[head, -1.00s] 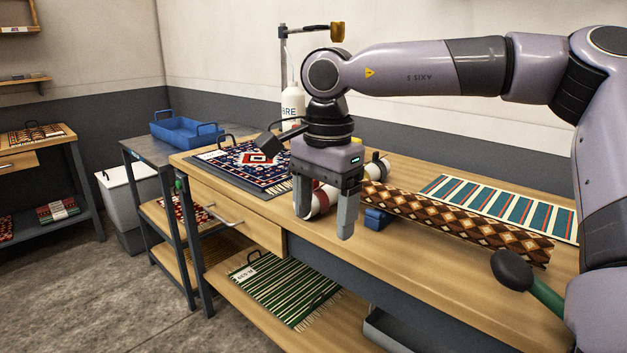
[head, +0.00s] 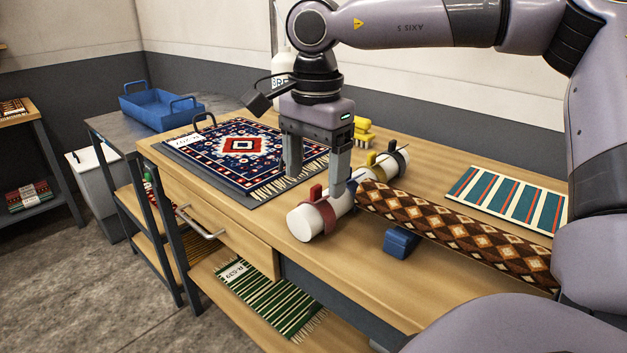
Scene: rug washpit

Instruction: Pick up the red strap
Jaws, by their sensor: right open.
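The red strap (head: 320,214) is wrapped around the near left end of a white roll (head: 341,203) on the wooden workbench. Its red tab (head: 315,192) sticks up from the top of the roll. My right gripper (head: 316,187) points down, open and empty, with its fingers to either side of the tab in the picture. The right finger covers part of the roll; whether it touches the roll or strap I cannot tell. My left gripper is not in view.
A yellow strap (head: 371,160) and a dark strap (head: 394,150) sit farther along the roll. A rolled brown diamond rug (head: 450,230) lies right, beside a blue block (head: 401,243). A patterned rug (head: 215,150) lies left. The bench front (head: 350,275) is clear.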

